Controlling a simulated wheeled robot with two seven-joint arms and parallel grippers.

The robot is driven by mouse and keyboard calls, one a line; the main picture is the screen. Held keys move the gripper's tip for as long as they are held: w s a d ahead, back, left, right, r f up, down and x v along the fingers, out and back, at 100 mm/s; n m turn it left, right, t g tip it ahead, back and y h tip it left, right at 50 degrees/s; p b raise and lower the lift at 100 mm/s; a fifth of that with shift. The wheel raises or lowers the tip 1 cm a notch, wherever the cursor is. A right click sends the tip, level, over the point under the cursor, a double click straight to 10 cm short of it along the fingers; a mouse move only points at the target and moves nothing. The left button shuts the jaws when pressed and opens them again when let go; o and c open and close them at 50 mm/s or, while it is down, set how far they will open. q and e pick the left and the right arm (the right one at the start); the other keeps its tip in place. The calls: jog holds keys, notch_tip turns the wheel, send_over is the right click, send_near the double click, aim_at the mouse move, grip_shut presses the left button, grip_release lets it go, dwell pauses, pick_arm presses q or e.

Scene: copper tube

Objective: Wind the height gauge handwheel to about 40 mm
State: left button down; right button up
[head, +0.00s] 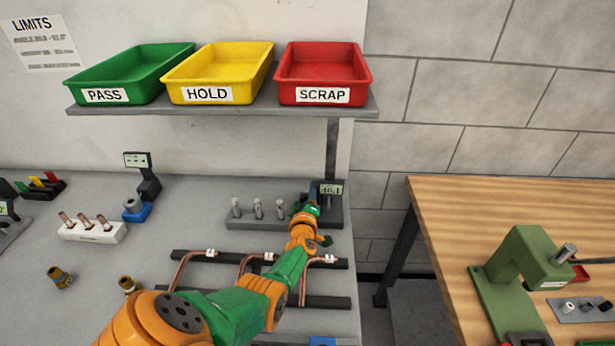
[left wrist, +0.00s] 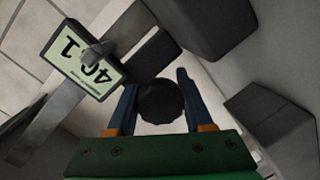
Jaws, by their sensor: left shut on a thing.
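The height gauge stands at the right end of a grey block on the bench. Its display (head: 330,189) is small in the head view. In the left wrist view the display (left wrist: 82,60) is tilted and reads 40.1. The handwheel (left wrist: 160,103) is a dark round knob between the fingers of my left gripper (left wrist: 157,82). My left gripper (head: 312,208) is shut on the handwheel and hides it in the head view. My right gripper is not in view.
Several metal pins stand on the grey block (head: 240,222) left of the gauge. A shelf (head: 220,109) above holds green (head: 128,72), yellow (head: 218,70) and red (head: 322,72) trays. A wooden table (head: 465,235) is at right.

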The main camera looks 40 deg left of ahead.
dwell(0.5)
pick_arm(q)
jog(key=c, duration=0.5)
grip_release()
jog(key=shift+o, duration=0.9)
jog(key=shift+a, duration=0.15)
